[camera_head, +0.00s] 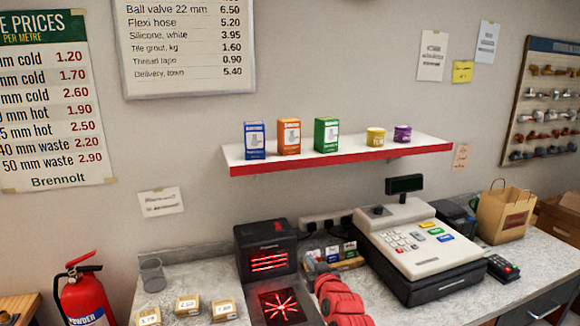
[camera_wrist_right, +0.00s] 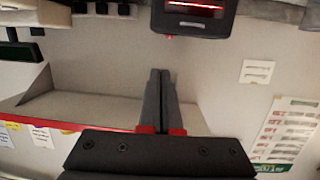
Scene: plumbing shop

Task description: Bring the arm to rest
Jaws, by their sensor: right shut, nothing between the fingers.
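My right gripper (camera_wrist_right: 165,76) shows in the right wrist view, with its two dark fingers side by side and shut with nothing between them. The fingers stand against the plain wall below the black scanner (camera_wrist_right: 192,16) in that picture, which appears upside down. I see no contact with anything. In the head view I cannot clearly make out the right gripper's fingers. My left gripper is not in view.
A red-edged shelf (camera_head: 345,157) juts from the wall. A fire extinguisher (camera_head: 84,296) stands left.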

